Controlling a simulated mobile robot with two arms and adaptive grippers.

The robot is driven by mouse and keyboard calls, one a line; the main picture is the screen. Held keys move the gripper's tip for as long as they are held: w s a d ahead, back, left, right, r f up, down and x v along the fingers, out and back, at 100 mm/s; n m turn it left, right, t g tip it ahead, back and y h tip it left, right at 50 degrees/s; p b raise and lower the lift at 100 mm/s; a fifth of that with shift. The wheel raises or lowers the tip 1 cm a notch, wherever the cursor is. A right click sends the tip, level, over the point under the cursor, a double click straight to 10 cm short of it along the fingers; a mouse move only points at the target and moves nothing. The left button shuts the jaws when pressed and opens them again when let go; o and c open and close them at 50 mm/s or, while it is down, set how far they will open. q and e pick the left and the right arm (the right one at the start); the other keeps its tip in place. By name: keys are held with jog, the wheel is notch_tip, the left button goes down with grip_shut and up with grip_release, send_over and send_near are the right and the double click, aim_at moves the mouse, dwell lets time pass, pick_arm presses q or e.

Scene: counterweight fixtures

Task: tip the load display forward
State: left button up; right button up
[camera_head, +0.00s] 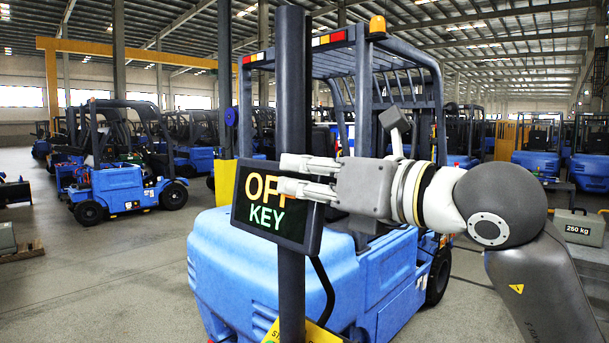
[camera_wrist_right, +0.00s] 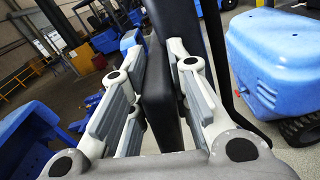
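The load display (camera_head: 250,203) is a dark box with a lit screen reading "OFF KEY" in orange and green, mounted on a dark post (camera_head: 291,85). It looks tilted in the head view. My right gripper (camera_head: 298,177) comes from the right at its top edge, and its fingers cover part of the lettering. In the right wrist view, the display's dark edge (camera_wrist_right: 162,105) sits between the fingers of the right gripper (camera_wrist_right: 160,80), which look closed in on it. Firm contact on both sides is hard to see. My left gripper is not in view.
A blue forklift (camera_head: 235,265) stands close behind the post. A black cable (camera_head: 322,285) hangs below the display. A grey 250 kg weight (camera_head: 578,226) is at the right. More forklifts (camera_head: 120,180) stand farther off; the floor at left is mostly clear.

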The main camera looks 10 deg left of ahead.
grip_shut()
jog(key=shift+s+f+b, duration=0.1)
jog(key=shift+f+b, duration=0.05)
jog(key=shift+b, duration=0.35)
jog(key=n+b, duration=0.2)
jog(key=s+n+b, duration=0.1)
jog(key=b, duration=0.1)
jog(key=shift+a+f, duration=0.2)
jog(key=shift+a, duration=0.1)
jog(key=shift+s+a+r+n+b, duration=0.1)
jog(key=shift+a+n+b, duration=0.05)
jog(key=shift+n+b, duration=0.55)
jog(key=o, duration=0.6)
grip_release()
jog(key=shift+o, duration=0.2)
jog(key=v, duration=1.2)
